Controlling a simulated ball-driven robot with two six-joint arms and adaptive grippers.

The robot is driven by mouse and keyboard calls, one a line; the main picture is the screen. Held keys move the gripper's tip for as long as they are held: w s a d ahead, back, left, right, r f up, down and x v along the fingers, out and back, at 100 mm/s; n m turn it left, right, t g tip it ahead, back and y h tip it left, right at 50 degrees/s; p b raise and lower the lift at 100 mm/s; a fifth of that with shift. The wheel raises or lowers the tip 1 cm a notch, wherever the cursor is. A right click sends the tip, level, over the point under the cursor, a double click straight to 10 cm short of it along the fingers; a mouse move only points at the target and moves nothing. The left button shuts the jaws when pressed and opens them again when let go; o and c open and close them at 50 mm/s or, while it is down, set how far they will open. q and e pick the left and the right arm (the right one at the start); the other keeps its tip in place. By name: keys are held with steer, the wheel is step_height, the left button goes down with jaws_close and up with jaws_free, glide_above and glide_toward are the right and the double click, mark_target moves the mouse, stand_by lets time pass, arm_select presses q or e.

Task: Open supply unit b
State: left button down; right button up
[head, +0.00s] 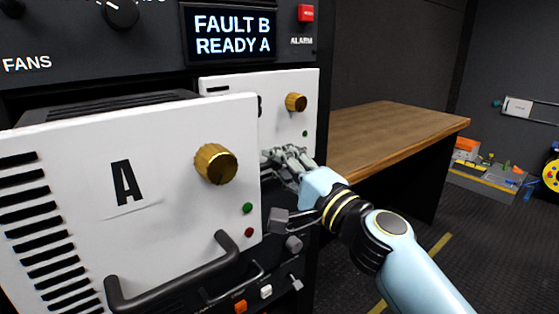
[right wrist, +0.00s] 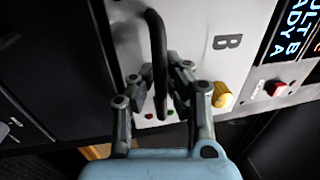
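Supply unit B (right wrist: 195,45) has a white front panel with a black B, a yellow knob (right wrist: 222,95) and a dark upright-looking handle (right wrist: 158,60) in the right wrist view. In the head view, its panel (head: 275,88) and brass knob (head: 296,102) show behind unit A; its handle and letter are hidden there. My right gripper (head: 284,158) is at the panel's lower part. In the right wrist view, the fingers (right wrist: 160,85) close in on both sides of the handle and appear shut on it. My left gripper is not in view.
Unit A (head: 150,145) stands out from the rack at the left, close beside my right gripper. The display (head: 232,33) reads FAULT B, READY A. A wooden desk (head: 390,128) is to the right. Floor is free at the lower right.

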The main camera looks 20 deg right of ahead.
jaws_close()
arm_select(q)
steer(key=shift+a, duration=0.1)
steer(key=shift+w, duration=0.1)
arm_select(e)
steer(key=shift+s+f, duration=0.1)
